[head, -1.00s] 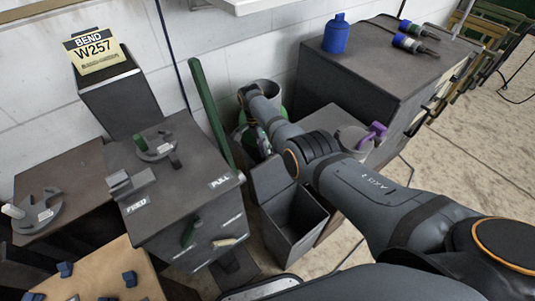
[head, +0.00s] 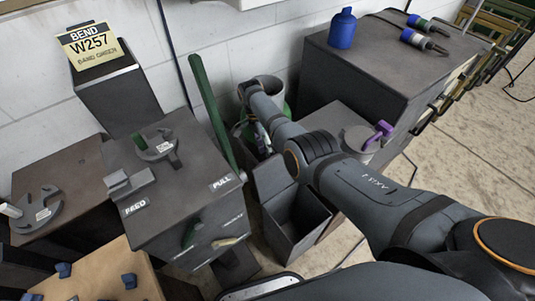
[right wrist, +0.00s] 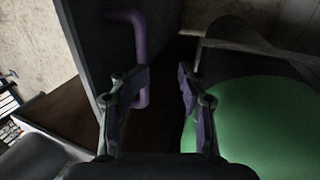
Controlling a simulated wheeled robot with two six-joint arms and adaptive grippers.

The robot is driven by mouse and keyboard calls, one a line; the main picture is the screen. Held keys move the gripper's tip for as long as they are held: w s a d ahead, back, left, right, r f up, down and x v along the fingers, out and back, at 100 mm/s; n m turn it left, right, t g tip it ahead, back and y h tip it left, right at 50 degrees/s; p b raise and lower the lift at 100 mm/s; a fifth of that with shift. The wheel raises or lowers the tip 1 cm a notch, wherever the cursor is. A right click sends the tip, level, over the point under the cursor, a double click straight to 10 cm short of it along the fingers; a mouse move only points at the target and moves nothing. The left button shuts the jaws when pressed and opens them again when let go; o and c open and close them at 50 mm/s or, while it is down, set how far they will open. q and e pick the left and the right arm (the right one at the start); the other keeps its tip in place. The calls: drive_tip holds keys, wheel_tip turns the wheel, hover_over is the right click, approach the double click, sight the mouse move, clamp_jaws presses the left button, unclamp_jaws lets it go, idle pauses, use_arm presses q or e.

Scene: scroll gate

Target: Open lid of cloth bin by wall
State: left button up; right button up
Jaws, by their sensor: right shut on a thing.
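The cloth bin (head: 297,228) is a dark grey box standing open on the floor near the wall. Its lid (head: 270,178) stands up at the back left edge, and I can see into the bin. My right gripper (head: 264,146) is just behind the raised lid, partly hidden by my arm. In the right wrist view the lid's dark panel (right wrist: 85,45) carries a purple handle (right wrist: 139,45). The gripper's fingers (right wrist: 163,88) are at the handle's lower end, with the handle against the left finger. My left gripper is out of view.
A green rounded thing (right wrist: 245,130) lies close beside the right finger. A dark cabinet (head: 370,70) stands at the right.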

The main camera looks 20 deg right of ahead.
drive_tip(key=d+v, duration=0.1)
drive_tip(key=v, duration=0.8)
drive_tip(key=shift+a+r, duration=0.35)
drive_tip(key=shift+a, duration=0.1)
